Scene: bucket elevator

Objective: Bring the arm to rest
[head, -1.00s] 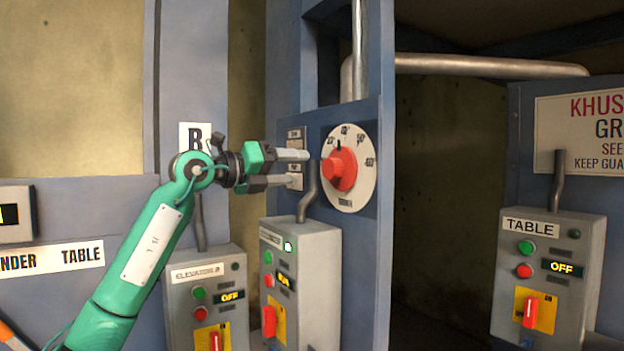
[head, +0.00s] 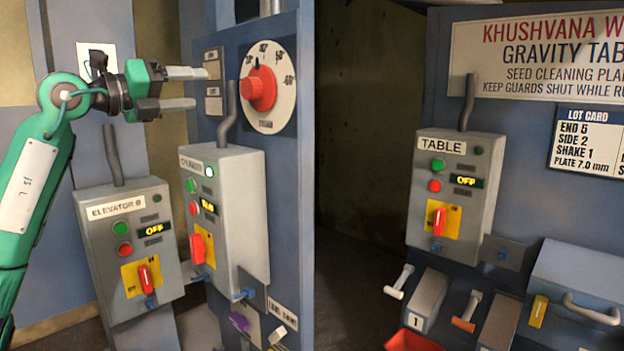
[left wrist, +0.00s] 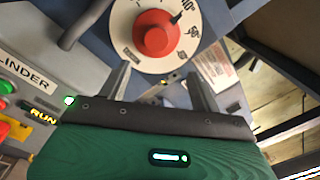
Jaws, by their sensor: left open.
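My left gripper (head: 192,89) is open and empty in the head view, its two fingers pointing right. It is in front of the blue panel, just left of the red dial knob (head: 259,89) on its white round scale. In the left wrist view the fingers (left wrist: 163,84) are apart, with the red knob (left wrist: 156,35) beyond them and nothing between them. I cannot tell the exact gap to the panel, but the fingers do not hold the knob. My left arm comes in from the left edge, raised. My right gripper is not in view.
The cylinder control box (head: 230,220) reads RUN with a lit green lamp. The Elevator B box (head: 125,245) and the Table box (head: 455,195) read OFF. A dark open gap (head: 365,130) lies between the panels. Small handles and a red bin (head: 413,341) are at lower right.

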